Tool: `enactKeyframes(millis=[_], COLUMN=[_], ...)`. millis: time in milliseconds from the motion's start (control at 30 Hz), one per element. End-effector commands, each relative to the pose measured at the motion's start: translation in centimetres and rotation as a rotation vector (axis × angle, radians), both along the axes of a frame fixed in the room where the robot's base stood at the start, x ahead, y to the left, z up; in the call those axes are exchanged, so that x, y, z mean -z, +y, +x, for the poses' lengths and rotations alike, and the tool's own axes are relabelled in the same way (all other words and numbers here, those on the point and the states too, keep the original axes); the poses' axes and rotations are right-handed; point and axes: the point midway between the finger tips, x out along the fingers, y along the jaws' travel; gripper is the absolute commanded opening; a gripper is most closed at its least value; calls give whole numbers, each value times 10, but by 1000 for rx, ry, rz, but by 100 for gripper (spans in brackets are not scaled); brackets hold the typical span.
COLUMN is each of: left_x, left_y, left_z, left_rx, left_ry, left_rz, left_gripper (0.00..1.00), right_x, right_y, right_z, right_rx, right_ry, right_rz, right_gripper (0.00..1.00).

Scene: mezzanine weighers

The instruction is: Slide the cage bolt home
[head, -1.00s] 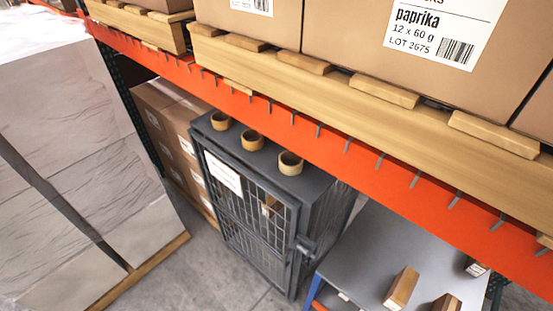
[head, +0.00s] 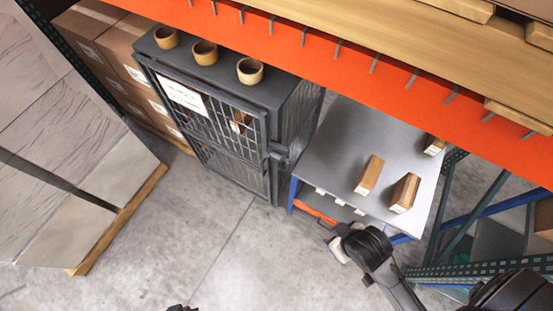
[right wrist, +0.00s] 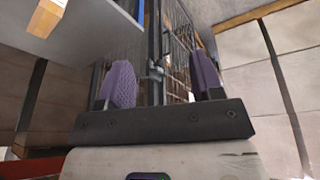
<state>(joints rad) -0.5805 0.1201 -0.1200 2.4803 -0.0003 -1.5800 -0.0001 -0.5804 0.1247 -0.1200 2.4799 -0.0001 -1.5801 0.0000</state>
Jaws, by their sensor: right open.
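The dark grey mesh cage (head: 207,140) stands under the orange beam in the head view, its door front looking shut. Its bolt (head: 278,150) is a small dark fitting at the door's right edge; whether it is home cannot be made out. My right gripper (head: 333,238) is open and empty, in front of the table and apart from the cage. In the right wrist view the bolt fitting (right wrist: 156,72) shows between the two purple finger pads of the right gripper (right wrist: 163,80), some way beyond them. A dark tip at the head view's bottom edge may be my left gripper (head: 181,307).
A grey table (head: 330,135) right of the cage carries several small boxes (head: 369,175). Three round bowls (head: 250,71) stand on the cage top. A wrapped pallet load (head: 60,150) stands at left. The floor before the cage is clear.

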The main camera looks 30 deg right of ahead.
Motion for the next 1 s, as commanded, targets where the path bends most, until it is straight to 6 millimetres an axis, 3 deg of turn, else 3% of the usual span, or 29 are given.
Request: enactKeyframes(millis=[600,767,1000], left_x=[7,44,126], left_y=[0,0,0], left_z=[0,0,0], left_rx=[0,0,0], left_ry=[-1,-3,2], left_rz=[0,0,0], left_gripper=[0,0,0], right_x=[5,33,86], right_y=[2,3,24], right_z=[5,24,71], right_rx=[6,7,6], right_ry=[-13,-59,-173], right_rz=[9,11,62], right_gripper=[60,60,60])
